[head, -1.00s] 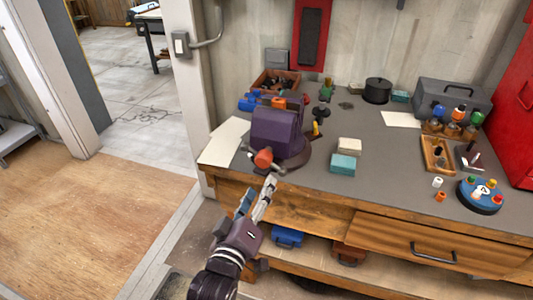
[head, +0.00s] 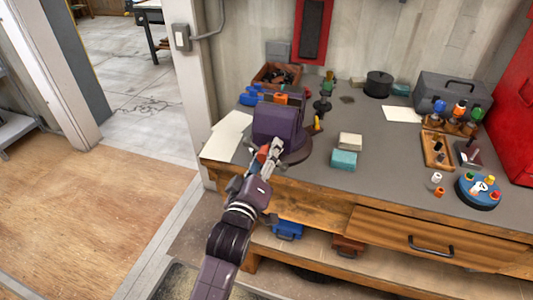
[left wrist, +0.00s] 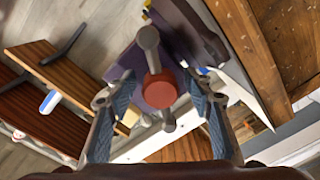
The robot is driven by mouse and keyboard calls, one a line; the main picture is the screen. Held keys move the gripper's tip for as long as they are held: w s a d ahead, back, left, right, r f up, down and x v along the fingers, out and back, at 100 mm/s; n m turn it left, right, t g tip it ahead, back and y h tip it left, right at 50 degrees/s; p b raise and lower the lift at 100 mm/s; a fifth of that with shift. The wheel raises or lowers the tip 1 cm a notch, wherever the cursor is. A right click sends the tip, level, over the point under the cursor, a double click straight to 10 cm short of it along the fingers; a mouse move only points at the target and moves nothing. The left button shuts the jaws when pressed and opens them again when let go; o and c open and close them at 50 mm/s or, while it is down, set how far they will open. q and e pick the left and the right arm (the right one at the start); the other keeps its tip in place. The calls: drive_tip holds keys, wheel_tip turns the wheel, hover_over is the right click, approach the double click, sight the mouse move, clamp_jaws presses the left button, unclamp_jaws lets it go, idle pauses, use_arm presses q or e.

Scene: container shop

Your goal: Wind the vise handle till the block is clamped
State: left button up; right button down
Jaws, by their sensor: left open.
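The purple vise (head: 276,124) stands on the bench's left part. Its body also shows in the left wrist view (left wrist: 178,28), behind the handle. The grey vise handle (left wrist: 149,42) has rounded ends and passes through a red hub (left wrist: 160,90). My left gripper (head: 272,150) is at the front of the vise and covers most of the handle in the head view. In the left wrist view its two fingers (left wrist: 160,102) are spread, one on each side of the hub and the handle's lower end, apart from both. The clamped block cannot be made out. My right gripper is not in view.
A cream block and a teal block (head: 343,160) lie on the bench (head: 385,165) right of the vise. Behind the vise are a wooden bin (head: 279,75) and small tools. A black pot (head: 378,85) and grey toolbox (head: 450,98) stand farther back.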

use_arm(q)
drive_tip(key=shift+c, duration=0.3)
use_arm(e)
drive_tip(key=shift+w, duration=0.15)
use_arm(q)
drive_tip(key=c, duration=1.1)
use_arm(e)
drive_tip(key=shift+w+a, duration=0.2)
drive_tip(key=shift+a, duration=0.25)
use_arm(q)
drive_tip(key=shift+m, duration=0.4)
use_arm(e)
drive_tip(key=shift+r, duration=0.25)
